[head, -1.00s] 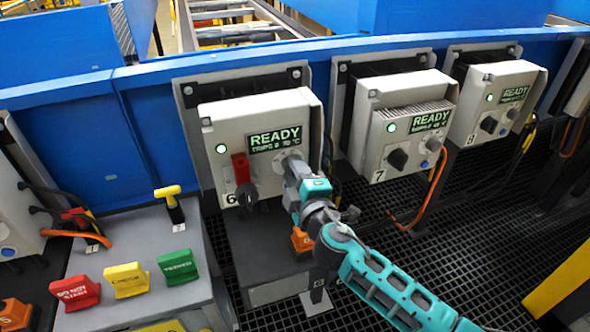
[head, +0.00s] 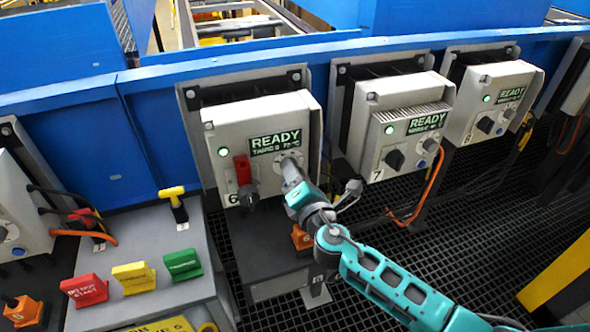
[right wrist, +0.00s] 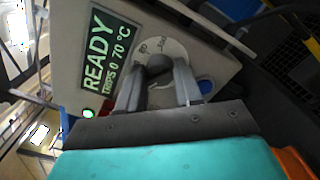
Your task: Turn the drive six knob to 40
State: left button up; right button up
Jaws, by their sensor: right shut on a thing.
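The drive six box (head: 225,120) is light grey, marked 6, with a lit READY display (head: 275,142) and a green light. The display also shows in the right wrist view (right wrist: 108,55), reading "TRIPS 0" and "70 °C". My right gripper (head: 290,168) is at the box's right front, just below the display, and hides the knob in the head view. In the right wrist view my right gripper (right wrist: 158,85) is shut on the dark knob (right wrist: 158,65), one finger on each side. A pale dial (right wrist: 172,48) with small marks surrounds it; its numbers and the knob's pointer are unclear.
A red switch (head: 241,168) and a black rotary handle (head: 248,195) sit left of my gripper. The drive seven box (head: 382,120) and another drive box (head: 470,100) stand to the right. Red, yellow and green tags (head: 183,263) stand on the grey bench at left.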

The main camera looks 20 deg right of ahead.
jog(key=shift+n, duration=0.7)
jog(key=o, duration=1)
